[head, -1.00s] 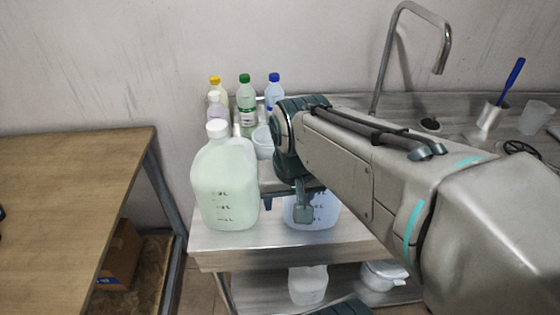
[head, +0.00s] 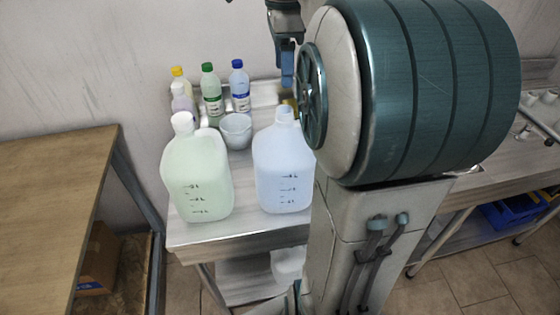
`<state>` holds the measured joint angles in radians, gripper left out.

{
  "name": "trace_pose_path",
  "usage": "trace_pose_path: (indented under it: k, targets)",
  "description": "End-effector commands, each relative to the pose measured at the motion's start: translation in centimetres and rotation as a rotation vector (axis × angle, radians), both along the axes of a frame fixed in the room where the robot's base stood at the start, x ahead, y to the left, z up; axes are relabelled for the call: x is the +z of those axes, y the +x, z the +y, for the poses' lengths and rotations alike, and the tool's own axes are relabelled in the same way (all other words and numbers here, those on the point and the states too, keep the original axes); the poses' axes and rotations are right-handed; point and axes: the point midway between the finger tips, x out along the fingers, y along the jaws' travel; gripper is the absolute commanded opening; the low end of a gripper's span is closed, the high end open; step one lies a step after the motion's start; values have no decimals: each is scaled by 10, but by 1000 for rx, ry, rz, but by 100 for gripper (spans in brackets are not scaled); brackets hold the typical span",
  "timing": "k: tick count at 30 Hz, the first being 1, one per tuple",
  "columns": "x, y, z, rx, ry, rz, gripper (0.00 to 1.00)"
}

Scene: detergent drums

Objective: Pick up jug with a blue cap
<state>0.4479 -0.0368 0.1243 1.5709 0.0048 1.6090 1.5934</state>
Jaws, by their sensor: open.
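A large translucent pale-blue jug (head: 284,170) stands upright on the front of the metal table, its right side partly behind my arm. The top of its neck (head: 284,114) looks pale; I cannot make out a clear blue cap on it. A smaller clear bottle (head: 239,92) at the back has a vivid blue cap. My gripper (head: 287,72) is raised at the top of the picture, above and behind the big jug in the image, seen nearly edge-on and partly hidden by my arm. It is open, with nothing visible in it.
A pale-green jug (head: 199,172) with a white cap stands left of the blue one, with a gap between. A white bowl (head: 236,131), a green-capped bottle (head: 212,92) and a yellow-capped bottle (head: 180,80) stand behind. A wooden table (head: 50,190) is at the left.

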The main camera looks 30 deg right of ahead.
Motion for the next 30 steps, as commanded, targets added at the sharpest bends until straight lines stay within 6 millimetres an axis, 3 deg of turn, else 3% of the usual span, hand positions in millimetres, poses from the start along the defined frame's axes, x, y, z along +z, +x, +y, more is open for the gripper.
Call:
trace_pose_path:
  k: [3, 9, 16, 24, 30]
  targets:
    - [-26, -1, 0, 1, 1, 3, 57]
    - [-57, -1, 0, 2, 0, 0, 57]
    - [-73, 0, -2, 2, 0, 1, 57]
    - [-111, 1, -6, 2, 0, 1, 57]
    - [-117, 2, -5, 3, -1, -2, 57]
